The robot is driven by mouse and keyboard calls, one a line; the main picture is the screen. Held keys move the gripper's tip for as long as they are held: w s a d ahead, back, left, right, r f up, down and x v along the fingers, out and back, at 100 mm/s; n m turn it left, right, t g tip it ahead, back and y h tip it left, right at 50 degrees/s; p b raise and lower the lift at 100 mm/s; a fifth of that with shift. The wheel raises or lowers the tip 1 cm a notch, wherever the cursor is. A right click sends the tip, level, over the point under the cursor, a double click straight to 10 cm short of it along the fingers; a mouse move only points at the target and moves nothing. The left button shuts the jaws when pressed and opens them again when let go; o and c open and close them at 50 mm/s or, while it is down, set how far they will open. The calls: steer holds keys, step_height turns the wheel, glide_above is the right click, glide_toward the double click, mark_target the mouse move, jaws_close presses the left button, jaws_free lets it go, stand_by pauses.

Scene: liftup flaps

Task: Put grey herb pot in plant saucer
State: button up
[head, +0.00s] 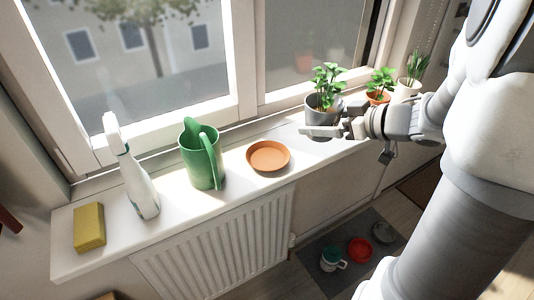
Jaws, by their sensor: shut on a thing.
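The grey herb pot (318,112) with a leafy green plant stands or hangs at the windowsill, right of centre in the head view. My gripper (322,131) is at the pot's front side, shut on it; the finger contact is partly hidden. I cannot tell whether the pot's base touches the sill. The orange plant saucer (268,156) lies flat and empty on the sill, to the left of the pot and gripper.
A green watering can (203,158) stands close left of the saucer. A white spray bottle (134,172) and yellow sponge (89,228) are further left. An orange potted plant (379,97) and a pale pot (406,90) stand right. The window is behind; a radiator (215,245) is below.

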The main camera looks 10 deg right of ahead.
steer(key=w+a+f+b, duration=0.1)
steer(key=a+f, duration=0.1)
steer(key=a, duration=0.1)
steer(key=w+a+f+b, duration=0.1)
steer(key=w+a+f, duration=0.1)
steer(key=a, duration=0.1)
steer(key=w+a+f+b, duration=0.2)
steer(key=a, duration=0.1)
steer(key=shift+a+f, duration=0.25)
steer(key=shift+f, duration=0.1)
steer(key=shift+f+b, duration=1.1)
steer(key=shift+f, duration=0.75)
steer(key=shift+f, duration=0.15)
steer(key=shift+f, duration=0.25)
steer(key=o, duration=1.5)
steer(key=shift+o, duration=0.2)
steer(key=shift+r, duration=0.25)
steer(key=p+v, duration=0.4)
steer(key=v, duration=0.8)
